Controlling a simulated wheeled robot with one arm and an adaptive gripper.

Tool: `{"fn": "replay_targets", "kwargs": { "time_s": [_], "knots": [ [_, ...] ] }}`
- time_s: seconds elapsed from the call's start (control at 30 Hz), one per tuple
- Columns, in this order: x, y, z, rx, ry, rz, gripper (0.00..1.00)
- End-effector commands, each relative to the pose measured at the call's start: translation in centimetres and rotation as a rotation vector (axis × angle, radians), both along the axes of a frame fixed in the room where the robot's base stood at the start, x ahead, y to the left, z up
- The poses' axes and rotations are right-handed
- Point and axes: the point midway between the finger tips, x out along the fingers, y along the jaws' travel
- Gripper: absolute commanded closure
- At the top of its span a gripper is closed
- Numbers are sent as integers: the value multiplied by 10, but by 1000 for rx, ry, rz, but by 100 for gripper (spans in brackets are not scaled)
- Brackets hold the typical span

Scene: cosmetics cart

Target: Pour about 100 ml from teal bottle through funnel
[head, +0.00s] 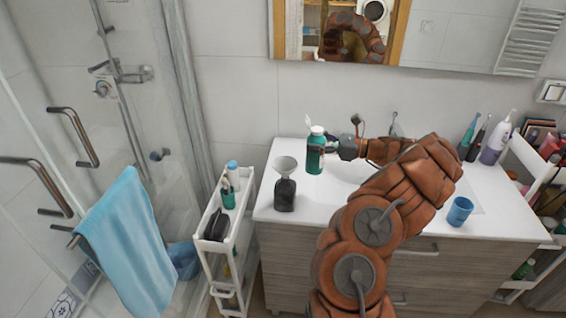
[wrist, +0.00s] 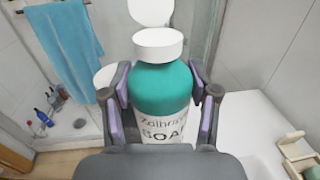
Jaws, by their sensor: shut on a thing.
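The teal bottle (head: 315,158) has a white flip-top cap, which stands open; it is upright near the counter's left part. It fills the middle of the wrist view (wrist: 162,88), with a white label. My gripper (head: 334,147) is shut on its body, with fingers on both sides in the wrist view (wrist: 163,92). I cannot tell whether its base touches the counter. A grey funnel (head: 286,165) sits in the mouth of a dark bottle (head: 285,196), upright to the left of the teal bottle and apart from it. Liquid levels are not visible.
The white counter (head: 325,205) has clear room in front of the teal bottle. A blue cup (head: 460,211) stands at right, beyond my arm. A narrow white cart (head: 222,245) with bottles is left of the counter. A mirror (head: 455,40) hangs behind.

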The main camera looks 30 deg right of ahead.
Motion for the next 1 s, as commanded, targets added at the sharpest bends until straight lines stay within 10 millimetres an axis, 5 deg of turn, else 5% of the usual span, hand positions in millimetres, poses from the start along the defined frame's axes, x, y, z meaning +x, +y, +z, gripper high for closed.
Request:
{"fn": "replay_targets", "kwargs": {
  "time_s": [0.37, 1.0],
  "knots": [
    [1, 8, 4, -93, 10, 2, 90],
    [5, 34, -4, -495, 64, 4, 90]
  ]
}}
